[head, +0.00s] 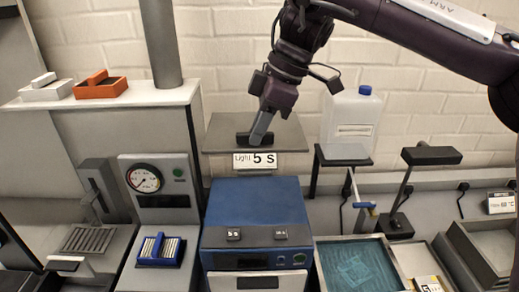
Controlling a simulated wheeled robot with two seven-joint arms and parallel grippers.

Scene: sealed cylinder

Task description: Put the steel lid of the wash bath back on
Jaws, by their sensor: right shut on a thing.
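My right gripper (262,132) reaches down from the upper right, above the back of the blue machine. It is shut on a dark bar (243,138) that looks like a handle. The bar sits at a flat grey plate (225,130). I cannot tell whether this plate is the steel lid or a fixed shelf, nor whether it is lifted. A grey open basin (470,232) is at the right edge, partly cut off. I cannot tell for sure that it is the wash bath. My left gripper is not in view.
A blue machine (255,205) stands below the plate. A tray of blue liquid (360,265), a white jug (352,118) and a black lamp-like stand (432,156) are to the right. A gauge unit (145,180) and a blue rack (160,250) are to the left.

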